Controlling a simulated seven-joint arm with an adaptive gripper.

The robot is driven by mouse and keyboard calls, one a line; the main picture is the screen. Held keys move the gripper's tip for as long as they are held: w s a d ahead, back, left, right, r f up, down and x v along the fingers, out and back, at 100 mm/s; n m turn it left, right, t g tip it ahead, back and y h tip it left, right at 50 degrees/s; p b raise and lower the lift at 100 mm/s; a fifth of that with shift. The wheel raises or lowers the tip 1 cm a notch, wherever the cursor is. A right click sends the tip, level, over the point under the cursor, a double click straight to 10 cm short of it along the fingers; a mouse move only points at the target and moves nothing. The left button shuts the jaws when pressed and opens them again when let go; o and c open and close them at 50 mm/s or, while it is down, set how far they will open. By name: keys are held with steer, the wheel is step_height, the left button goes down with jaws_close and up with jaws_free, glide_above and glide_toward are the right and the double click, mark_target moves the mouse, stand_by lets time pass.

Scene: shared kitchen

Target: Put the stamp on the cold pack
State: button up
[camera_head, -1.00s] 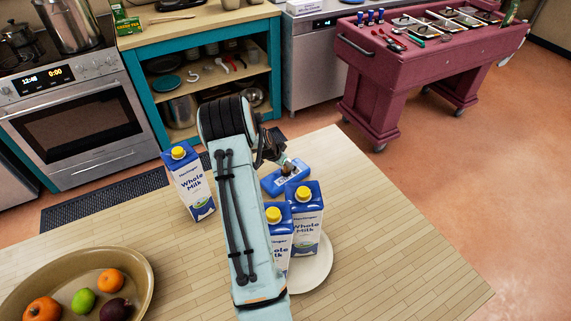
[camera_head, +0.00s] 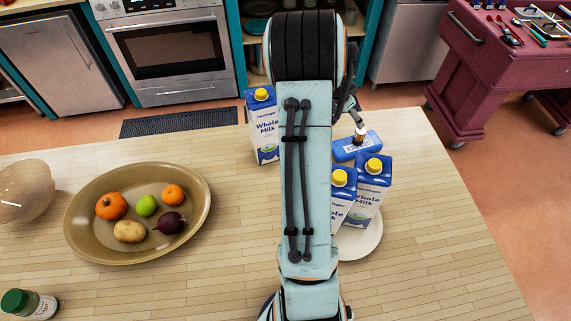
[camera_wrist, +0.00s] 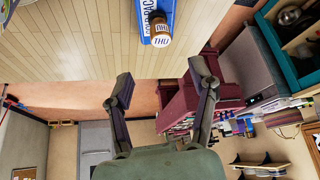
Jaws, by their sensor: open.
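The stamp (camera_head: 360,135), with a brown body and dark letters, stands on the blue cold pack (camera_head: 344,153) near the table's far edge. In the wrist view the stamp (camera_wrist: 161,39) is at the top centre, its round "THU" end toward the camera, over the cold pack (camera_wrist: 145,12), which is cut off by the frame. My gripper (camera_head: 352,108) is just beyond the stamp and partly hidden by my arm. In the wrist view my gripper (camera_wrist: 162,84) has its two fingers wide apart with nothing between them. The stamp is clear of both fingers.
Two milk cartons (camera_head: 369,197) stand on a white plate (camera_head: 360,246) close in front of the cold pack. Another milk carton (camera_head: 263,128) stands left of my arm. A brown fruit bowl (camera_head: 91,242) is farther left. The table's right side is clear.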

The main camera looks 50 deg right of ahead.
steer(key=w+a+r+n+t+y, duration=0.1)
steer(key=w+a+r+n, duration=0.2)
steer(key=a, duration=0.5)
steer(key=w+a+r+n+t+y, duration=0.1)
steer(key=w+a+r+n, duration=0.2)
steer(key=a, duration=0.5)
steer(key=w+a+r+n+t+y, duration=0.1)
steer(key=w+a+r+n+y, duration=0.2)
steer(key=a, duration=0.6)
steer(key=s+a+n, duration=0.6)
steer(key=a+n, duration=0.1)
steer(key=a, duration=0.2)
steer(key=s+a+n+g+y, duration=0.1)
steer(key=s+a+n, duration=0.5)
steer(key=a, duration=0.4)
steer(key=shift+s+a+r+n, duration=0.15)
steer(key=shift+a+n, duration=0.05)
steer(key=shift+n, duration=0.4)
